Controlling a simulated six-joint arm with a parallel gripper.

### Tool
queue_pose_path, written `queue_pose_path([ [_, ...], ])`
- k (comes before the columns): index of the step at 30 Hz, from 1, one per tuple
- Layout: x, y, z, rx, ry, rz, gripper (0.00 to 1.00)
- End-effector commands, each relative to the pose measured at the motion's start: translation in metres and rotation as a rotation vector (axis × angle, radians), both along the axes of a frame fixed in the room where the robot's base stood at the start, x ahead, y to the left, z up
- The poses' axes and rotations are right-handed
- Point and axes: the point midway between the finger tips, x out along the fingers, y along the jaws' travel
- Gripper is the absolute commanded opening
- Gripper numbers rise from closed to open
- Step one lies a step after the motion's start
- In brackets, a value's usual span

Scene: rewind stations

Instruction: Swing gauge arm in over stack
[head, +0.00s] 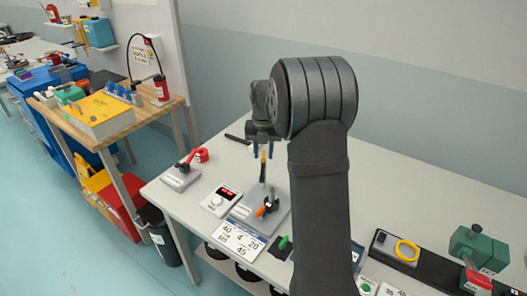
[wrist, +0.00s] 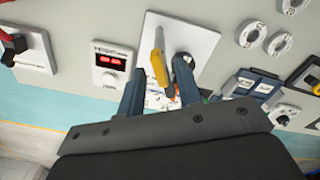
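A slim arm with a yellow upper part (head: 263,158) and a dark lower part stands over a light grey plate (head: 246,212); I take it for the gauge arm. In the wrist view its yellow part (wrist: 158,57) lies between the fingers of my gripper (wrist: 160,66), with a gap showing to each side. My gripper (head: 263,150) is open, pointing down at the top of the yellow part. A black and orange piece (head: 267,207) sits on the plate's front half. I cannot make out a separate stack; the fingers hide part of the plate in the wrist view.
A box with a red display (head: 222,199) stands left of the plate. A number card (head: 238,240) lies in front. Green machinery (head: 478,248) stands far right.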

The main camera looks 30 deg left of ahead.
Motion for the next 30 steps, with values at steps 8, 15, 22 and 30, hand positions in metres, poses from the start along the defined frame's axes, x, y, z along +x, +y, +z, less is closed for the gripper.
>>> queue_pose_path([
  [8,0.0,0.0,0.017,0.002,-0.001,0.0,0.32],
  [15,0.0,0.0,0.071,0.002,-0.002,0.0,0.32],
  [22,0.0,0.0,0.127,0.002,-0.002,0.0,0.32],
  [30,0.0,0.0,0.167,0.001,-0.001,0.0,0.32],
])
